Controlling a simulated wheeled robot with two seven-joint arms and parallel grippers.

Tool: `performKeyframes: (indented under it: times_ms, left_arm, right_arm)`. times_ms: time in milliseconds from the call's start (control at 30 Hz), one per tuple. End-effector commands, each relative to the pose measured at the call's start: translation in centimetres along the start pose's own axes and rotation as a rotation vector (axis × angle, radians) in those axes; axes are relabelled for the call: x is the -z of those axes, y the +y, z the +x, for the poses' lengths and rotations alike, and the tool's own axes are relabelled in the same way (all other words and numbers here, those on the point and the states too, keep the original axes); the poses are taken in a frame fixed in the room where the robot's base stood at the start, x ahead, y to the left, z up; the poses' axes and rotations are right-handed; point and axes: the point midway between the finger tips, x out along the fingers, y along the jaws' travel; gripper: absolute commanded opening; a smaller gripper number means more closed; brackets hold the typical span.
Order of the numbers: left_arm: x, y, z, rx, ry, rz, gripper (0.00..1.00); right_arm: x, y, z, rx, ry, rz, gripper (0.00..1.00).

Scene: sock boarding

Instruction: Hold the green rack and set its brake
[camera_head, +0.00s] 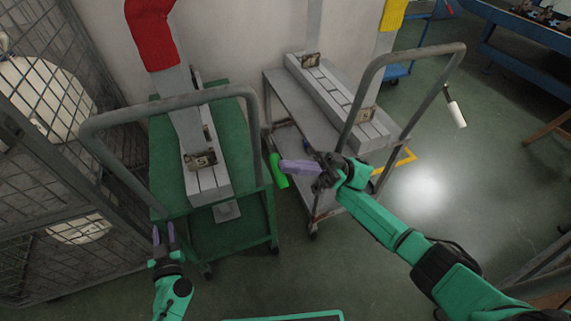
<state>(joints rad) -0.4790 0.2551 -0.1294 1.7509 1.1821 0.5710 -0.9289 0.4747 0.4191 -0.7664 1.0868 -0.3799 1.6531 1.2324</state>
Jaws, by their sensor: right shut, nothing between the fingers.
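The green rack (243,227) is a cart at the left with a grey tube handle (170,102). A bright green lever grip (278,171), which looks like its brake lever, is at its right side and leans to the right. My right gripper (284,167) is shut and empty, its purple fingers pointing left at the grip. Whether they touch it I cannot tell. My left gripper (164,233) points up at the rack's near left corner. Its purple fingers stand apart with nothing clearly between them.
A grey cart (292,92) with a white-gripped lever (456,113) stands just right of the green rack. A wire mesh cage (35,185) is close at the left. A blue workbench (525,37) is at the back right.

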Motion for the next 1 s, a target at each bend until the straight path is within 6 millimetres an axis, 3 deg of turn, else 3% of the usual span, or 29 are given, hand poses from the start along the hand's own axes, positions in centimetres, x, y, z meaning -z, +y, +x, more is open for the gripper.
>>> performKeyframes:
  times_ms: [300, 567, 1000]
  left_arm:
    - [0.0, 0.0, 0.0, 0.000, 0.000, -0.001, 0.00]
    - [0.0, 0.0, 0.0, 0.000, 0.000, -0.001, 0.00]
    - [0.0, 0.0, 0.0, 0.000, -0.001, -0.001, 0.00]
  right_arm:
    - [-0.1, -0.2, -0.1, -0.007, -0.010, 0.008, 0.00]
    - [3.1, -1.9, 1.0, -0.002, -0.005, 0.002, 0.00]
    - [3.8, 0.1, -6.1, -0.004, -0.003, 0.000, 0.00]
